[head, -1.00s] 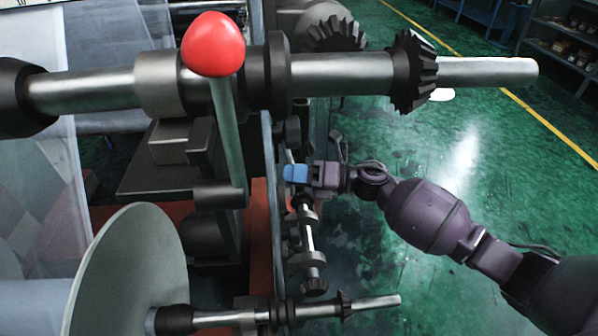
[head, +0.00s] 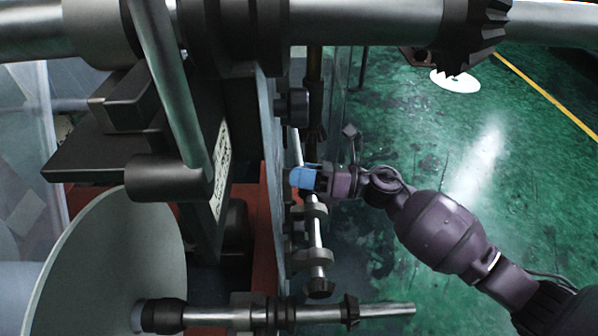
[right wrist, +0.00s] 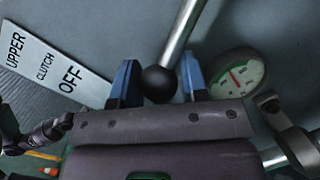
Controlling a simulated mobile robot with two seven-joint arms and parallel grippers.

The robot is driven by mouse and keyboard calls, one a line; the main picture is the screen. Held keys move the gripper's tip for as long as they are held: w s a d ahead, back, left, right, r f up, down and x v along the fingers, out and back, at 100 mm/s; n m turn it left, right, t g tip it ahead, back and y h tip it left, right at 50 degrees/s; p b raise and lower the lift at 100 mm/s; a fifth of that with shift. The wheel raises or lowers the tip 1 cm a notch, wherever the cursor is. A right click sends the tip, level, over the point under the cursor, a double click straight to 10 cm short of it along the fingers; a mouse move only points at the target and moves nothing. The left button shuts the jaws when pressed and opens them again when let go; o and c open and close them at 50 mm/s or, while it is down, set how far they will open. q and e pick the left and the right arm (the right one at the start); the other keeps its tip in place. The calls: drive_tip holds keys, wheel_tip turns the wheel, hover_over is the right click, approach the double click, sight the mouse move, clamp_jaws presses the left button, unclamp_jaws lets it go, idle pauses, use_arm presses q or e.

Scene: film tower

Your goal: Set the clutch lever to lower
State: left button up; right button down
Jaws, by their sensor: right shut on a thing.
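The clutch lever shows in the right wrist view as a steel rod (right wrist: 184,32) ending in a black ball knob (right wrist: 159,84). A white label (right wrist: 46,62) reading UPPER, CLUTCH and OFF is on the panel left of it. My right gripper (right wrist: 158,84) has its blue fingers on either side of the knob and is shut on it. In the head view my right gripper (head: 305,179) is at the side of the machine, and its fingers hide the knob. My left gripper is not in view.
A round gauge (right wrist: 237,74) sits right of the fingers. In the head view a large shaft (head: 365,18) with a bevel gear crosses the top. A big disc (head: 105,262) and a lower shaft (head: 380,310) are in front. Green floor (head: 430,140) is open at right.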

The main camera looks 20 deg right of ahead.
drive_tip(key=shift+w+d+f+n+b, duration=0.15)
drive_tip(key=shift+w+f+n+b, duration=0.25)
drive_tip(key=shift+n+b, duration=0.1)
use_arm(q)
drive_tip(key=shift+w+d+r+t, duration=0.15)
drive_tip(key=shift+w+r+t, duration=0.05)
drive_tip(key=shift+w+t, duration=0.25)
use_arm(e)
drive_tip(key=shift+w+n, duration=0.1)
drive_tip(key=shift+n, duration=0.2)
drive_tip(key=shift+r, duration=0.15)
drive_tip(key=c, duration=1.1)
unclamp_jaws()
drive_tip(key=shift+d, duration=0.1)
drive_tip(key=o, duration=0.4)
drive_tip(key=shift+o, duration=0.2)
drive_tip(key=shift+f, duration=0.25)
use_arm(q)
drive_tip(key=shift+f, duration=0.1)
use_arm(e)
drive_tip(key=shift+s+d+f, duration=0.15)
drive_tip(key=shift+s+d, duration=0.15)
drive_tip(key=shift+d, duration=0.05)
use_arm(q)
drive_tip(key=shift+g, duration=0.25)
use_arm(e)
drive_tip(key=v, duration=0.9)
drive_tip(key=shift+d, duration=0.4)
